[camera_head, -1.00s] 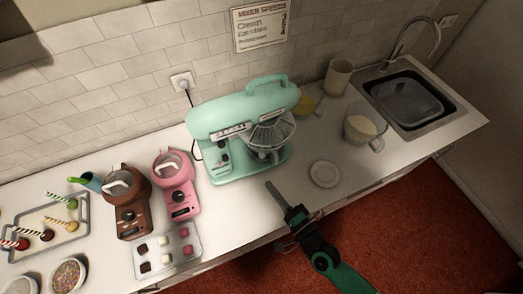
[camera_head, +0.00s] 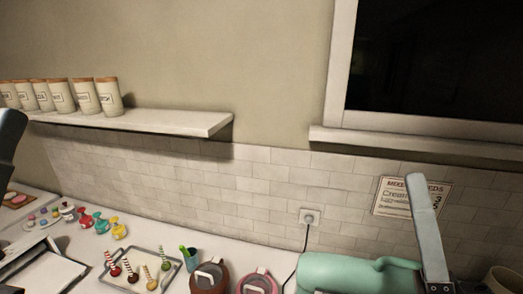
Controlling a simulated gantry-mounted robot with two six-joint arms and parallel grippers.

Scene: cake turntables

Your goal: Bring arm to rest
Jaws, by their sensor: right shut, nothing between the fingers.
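My right gripper (camera_head: 420,182) stands upright at the lower right, its grey fingers pointing up and closed together with nothing between them. In this view it is in front of the mint-green mixer (camera_head: 345,274) and partly covers the wall sign (camera_head: 393,197). A dark part of my left arm (camera_head: 9,145) shows at the left edge; its fingers cannot be made out.
A wall shelf (camera_head: 170,121) holds several lidded jars (camera_head: 108,97). A dark window (camera_head: 440,70) is at upper right.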

